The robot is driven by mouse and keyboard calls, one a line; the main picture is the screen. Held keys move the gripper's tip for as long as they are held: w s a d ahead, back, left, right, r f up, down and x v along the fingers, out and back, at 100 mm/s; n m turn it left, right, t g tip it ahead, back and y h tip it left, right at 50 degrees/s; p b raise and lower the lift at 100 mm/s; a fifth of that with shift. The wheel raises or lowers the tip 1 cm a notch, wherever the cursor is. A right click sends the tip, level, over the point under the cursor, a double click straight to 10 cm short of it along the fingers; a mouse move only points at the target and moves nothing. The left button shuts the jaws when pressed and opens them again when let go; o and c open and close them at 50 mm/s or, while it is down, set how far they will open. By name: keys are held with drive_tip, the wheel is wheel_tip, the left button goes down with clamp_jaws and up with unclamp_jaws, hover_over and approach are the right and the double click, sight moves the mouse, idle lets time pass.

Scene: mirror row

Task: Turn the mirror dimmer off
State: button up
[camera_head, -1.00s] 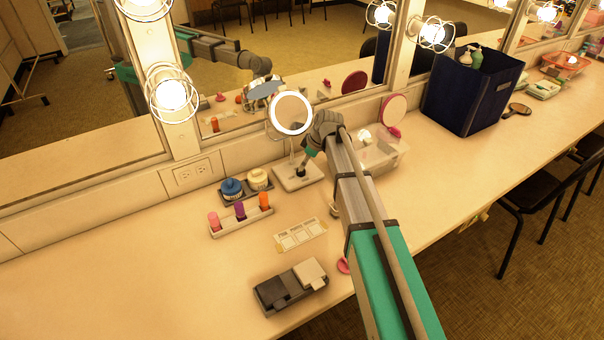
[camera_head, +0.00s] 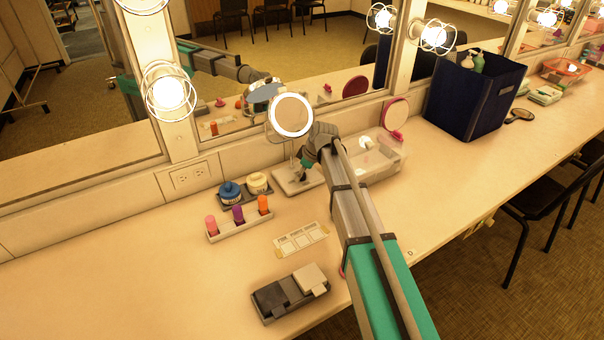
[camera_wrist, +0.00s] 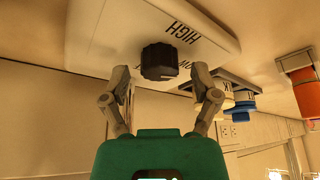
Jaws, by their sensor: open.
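The round mirror (camera_head: 291,115) has a glowing ring and stands on a pale base (camera_head: 291,184) on the counter. In the wrist view the base (camera_wrist: 100,35) carries a black dimmer knob (camera_wrist: 158,61) and printed words, of which "HIGH" is readable. Another word by the knob is partly hidden. My gripper (camera_wrist: 160,88) is open, its two fingers apart on either side of and just short of the knob. In the head view my gripper (camera_head: 304,170) is small and hovers over the base; the knob is mostly hidden there.
Two jars (camera_head: 230,192) and a rack of colored tubes (camera_head: 240,225) stand left of the base. A clear bin (camera_head: 380,160) stands close on the right. A labeled card (camera_head: 300,239) and a grey box (camera_head: 289,293) lie nearer. The wall mirror is behind.

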clamp_jaws()
drive_tip(key=shift+m, duration=0.4)
drive_tip(key=m+t, duration=0.1)
drive_tip(key=m, duration=0.2)
drive_tip(key=shift+s+h, duration=0.1)
drive_tip(key=shift+h, duration=0.3)
drive_tip(key=m+t, duration=0.1)
drive_tip(key=m, duration=0.2)
drive_tip(key=m+h, duration=0.1)
drive_tip(key=m, duration=0.2)
drive_tip(key=shift+t+h, duration=0.3)
drive_tip(key=shift+t, duration=0.1)
drive_tip(key=m+h, duration=0.2)
drive_tip(key=m, duration=0.4)
drive_tip(key=m+h, duration=0.2)
drive_tip(key=m, duration=0.3)
